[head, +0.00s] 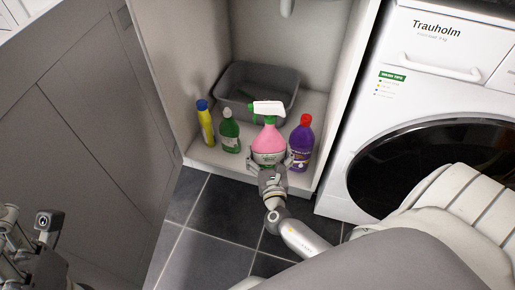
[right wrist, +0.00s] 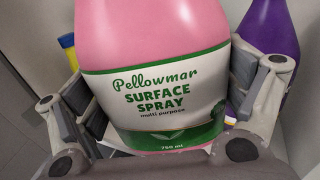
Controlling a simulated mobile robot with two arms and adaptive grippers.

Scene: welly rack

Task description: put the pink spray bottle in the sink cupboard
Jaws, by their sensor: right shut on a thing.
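The pink spray bottle (head: 269,141) with a white and green trigger head is upright at the front of the open sink cupboard (head: 202,154), between a green bottle and a purple bottle. My right gripper (head: 272,163) is shut on its lower part. In the right wrist view the pink spray bottle (right wrist: 160,60) fills the space between both fingers, its label facing me. Whether its base touches the cupboard floor I cannot tell. My left gripper (head: 30,225) is at the lower left edge, away from the cupboard; its fingers are not clear.
A yellow bottle (head: 205,124), the green bottle (head: 230,132) and the purple bottle (head: 301,143) stand along the cupboard front. A grey basin (head: 290,82) sits behind them. A washing machine (head: 360,120) stands right of the cupboard; a grey panel (head: 90,120) is at left.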

